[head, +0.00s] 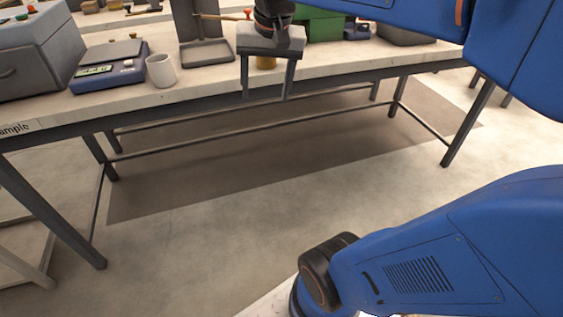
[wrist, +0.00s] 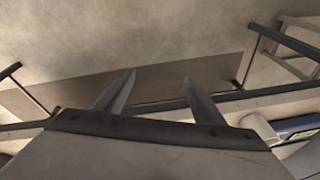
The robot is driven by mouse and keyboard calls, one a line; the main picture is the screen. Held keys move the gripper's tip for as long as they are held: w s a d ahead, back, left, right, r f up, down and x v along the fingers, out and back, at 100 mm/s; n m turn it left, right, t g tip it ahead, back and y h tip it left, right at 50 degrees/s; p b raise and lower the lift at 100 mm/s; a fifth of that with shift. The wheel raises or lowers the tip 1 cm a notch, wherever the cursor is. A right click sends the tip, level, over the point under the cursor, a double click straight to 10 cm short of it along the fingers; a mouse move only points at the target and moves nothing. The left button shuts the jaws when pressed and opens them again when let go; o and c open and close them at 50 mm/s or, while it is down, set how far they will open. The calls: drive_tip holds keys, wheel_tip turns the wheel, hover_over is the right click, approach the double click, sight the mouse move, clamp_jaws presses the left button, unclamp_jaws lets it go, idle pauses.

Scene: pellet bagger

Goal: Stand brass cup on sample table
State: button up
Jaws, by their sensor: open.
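The brass cup (head: 266,62) shows only in part in the head view, between the fingers of my gripper (head: 265,97). It appears to be at the front edge of the table, with its upper part hidden by the gripper body. My gripper is open, pointing down, with its fingertips overlapping the table's front edge in the picture. The sample table (head: 130,98) has a pale top and a partly readable label at its left end. In the wrist view the gripper's fingers (wrist: 158,77) are apart with nothing between them, and the cup is not visible.
A white mug (head: 161,71) and a blue scale (head: 108,67) stand left of the gripper. A grey tray (head: 206,53) lies behind. A large grey box (head: 35,50) fills the left end, and a green box (head: 322,26) stands behind right. The tabletop front right is clear.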

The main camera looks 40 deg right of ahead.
drive_tip(key=s+a+f+n+t, duration=0.1)
drive_tip(key=s+a+f+n, duration=0.1)
drive_tip(key=s+f, duration=0.4)
drive_tip(key=s+a+f+n+t, duration=0.1)
drive_tip(key=s+f+n, duration=0.3)
drive_tip(key=f, duration=0.3)
drive_tip(key=shift+s+a+f, duration=0.3)
drive_tip(key=shift+s+a, duration=0.1)
drive_tip(key=shift+s, duration=0.45)
